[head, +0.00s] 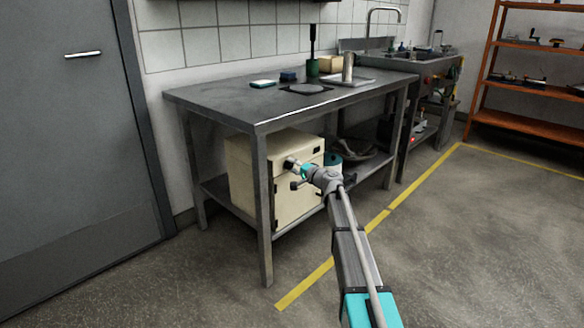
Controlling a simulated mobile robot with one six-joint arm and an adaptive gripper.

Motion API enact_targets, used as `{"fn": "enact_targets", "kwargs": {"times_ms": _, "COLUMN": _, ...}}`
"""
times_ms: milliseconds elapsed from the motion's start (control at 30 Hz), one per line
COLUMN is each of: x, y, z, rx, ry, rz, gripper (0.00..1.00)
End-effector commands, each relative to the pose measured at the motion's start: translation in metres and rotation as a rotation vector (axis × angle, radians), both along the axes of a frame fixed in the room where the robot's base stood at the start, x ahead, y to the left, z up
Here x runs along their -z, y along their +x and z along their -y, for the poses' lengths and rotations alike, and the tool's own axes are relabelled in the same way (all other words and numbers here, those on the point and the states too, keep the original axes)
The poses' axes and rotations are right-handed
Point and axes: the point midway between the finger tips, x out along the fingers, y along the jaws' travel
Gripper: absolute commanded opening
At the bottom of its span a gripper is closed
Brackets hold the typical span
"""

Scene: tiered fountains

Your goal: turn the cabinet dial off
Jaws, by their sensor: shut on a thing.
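The cream cabinet (242,172) stands on the lower shelf of the steel table. My arm reaches from the bottom right to the cabinet's front. My gripper (291,172) is at that front, shut on the cabinet dial. The fingers and the arm's end largely hide the dial, so its angle cannot be read.
The table top (220,97) is above the cabinet, and its front leg (263,215) stands just left of my gripper. A grey door (65,130) is at left, orange shelving (520,129) at right. The floor in front is clear.

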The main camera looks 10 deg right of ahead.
Motion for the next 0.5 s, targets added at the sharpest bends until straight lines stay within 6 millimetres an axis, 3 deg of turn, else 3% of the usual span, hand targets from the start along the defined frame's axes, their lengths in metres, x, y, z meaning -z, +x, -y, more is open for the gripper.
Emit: {"fn": "enact_targets", "kwargs": {"times_ms": 500, "x": 0.0002, "y": -0.0023, "z": -0.0043, "rx": -0.01, "ry": -0.076, "rz": 0.054, "gripper": 0.05}}
